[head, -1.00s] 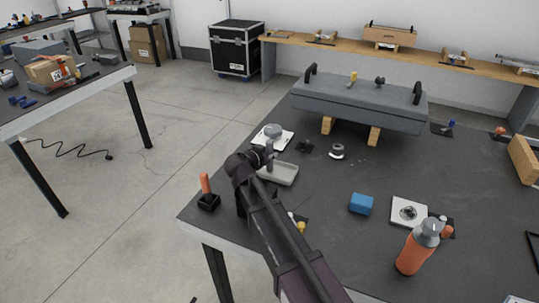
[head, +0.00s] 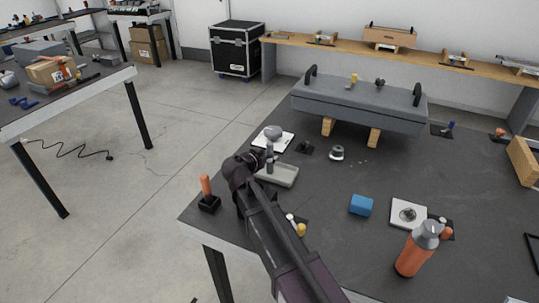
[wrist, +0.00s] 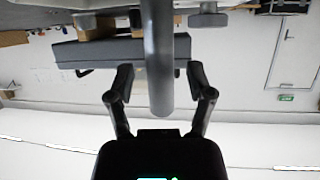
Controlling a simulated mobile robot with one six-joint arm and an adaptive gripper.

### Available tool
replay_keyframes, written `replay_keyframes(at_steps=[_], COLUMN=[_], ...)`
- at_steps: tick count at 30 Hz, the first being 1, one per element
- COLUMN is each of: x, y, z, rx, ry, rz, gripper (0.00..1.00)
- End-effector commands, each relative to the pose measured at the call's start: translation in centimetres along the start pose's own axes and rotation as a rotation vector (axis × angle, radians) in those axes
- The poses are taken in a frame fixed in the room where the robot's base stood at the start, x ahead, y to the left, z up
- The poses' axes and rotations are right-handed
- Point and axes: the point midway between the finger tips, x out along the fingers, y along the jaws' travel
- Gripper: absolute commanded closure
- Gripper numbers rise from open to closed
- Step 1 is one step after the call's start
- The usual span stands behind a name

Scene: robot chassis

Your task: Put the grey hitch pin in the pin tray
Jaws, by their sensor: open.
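The grey hitch pin (wrist: 159,60) shows large in the wrist view as a thick, round-ended rod between my fingers, with a gap on each side. My gripper (wrist: 160,88) is open around it, not gripping. In the head view the pin (head: 270,155) looks upright at the left end of the grey pin tray (head: 283,178). My gripper is just left of it, partly hidden by my wrist. The pin's lower end is cut off in the wrist view, and I cannot tell whether it rests on the tray's floor.
A grey knob on a white card (head: 284,141) stands behind the tray. An orange-handled tool (head: 206,188) is left of my wrist. A blue block (head: 361,204) and an orange bottle (head: 417,250) are to the right. The grey chassis (head: 355,108) stands on wooden blocks behind.

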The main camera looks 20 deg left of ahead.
Motion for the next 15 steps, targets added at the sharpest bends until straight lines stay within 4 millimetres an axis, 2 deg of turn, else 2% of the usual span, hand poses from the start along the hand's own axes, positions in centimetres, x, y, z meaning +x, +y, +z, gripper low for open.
replay_keyframes(at_steps=[1,15], x=[-1.0,-8.4], y=[0.1,0.1], z=[-0.2,-0.2], rx=[-0.001,-0.001], ry=[0.000,0.001], rz=[-0.002,-0.002], gripper=[0.32,0.32])
